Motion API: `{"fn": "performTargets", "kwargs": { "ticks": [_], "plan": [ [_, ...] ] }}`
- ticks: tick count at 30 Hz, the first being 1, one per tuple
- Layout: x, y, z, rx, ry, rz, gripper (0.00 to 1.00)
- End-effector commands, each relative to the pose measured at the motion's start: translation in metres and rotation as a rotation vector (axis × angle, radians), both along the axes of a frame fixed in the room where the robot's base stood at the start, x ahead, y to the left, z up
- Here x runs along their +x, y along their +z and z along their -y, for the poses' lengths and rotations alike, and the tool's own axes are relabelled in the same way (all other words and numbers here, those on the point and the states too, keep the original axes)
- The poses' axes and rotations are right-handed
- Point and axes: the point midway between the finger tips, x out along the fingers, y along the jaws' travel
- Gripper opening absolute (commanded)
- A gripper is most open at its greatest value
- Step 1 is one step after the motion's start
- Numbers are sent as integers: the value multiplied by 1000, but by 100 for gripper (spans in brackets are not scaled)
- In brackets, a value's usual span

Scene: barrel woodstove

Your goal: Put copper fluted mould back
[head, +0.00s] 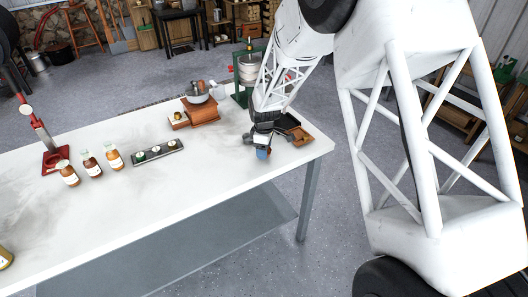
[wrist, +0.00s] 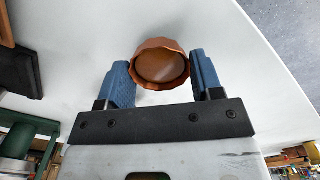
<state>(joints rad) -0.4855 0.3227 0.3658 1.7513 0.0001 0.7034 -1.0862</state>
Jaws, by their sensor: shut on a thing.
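The copper fluted mould (wrist: 160,64) is between the two blue fingers of my gripper (wrist: 161,80) in the wrist view. Its round, wavy-edged opening faces the camera, and my gripper is shut on it. In the head view my gripper (head: 262,152) is over the white table (head: 215,180) near its right end.
A coffee grinder (head: 203,108) and a green-framed press (head: 243,88) stand behind. A dark rack (head: 154,152) and several bottles (head: 91,163) are left.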

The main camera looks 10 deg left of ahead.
Motion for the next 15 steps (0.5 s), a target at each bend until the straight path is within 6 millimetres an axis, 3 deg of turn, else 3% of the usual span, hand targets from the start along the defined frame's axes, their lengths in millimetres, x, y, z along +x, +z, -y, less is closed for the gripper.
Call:
{"fn": "performTargets", "kwargs": {
  "ticks": [5, 15],
  "plan": [
    [0, -15, 0, 0, 0, 1, 43],
    [0, -17, 0, 0, 0, 1, 43]
  ]
}}
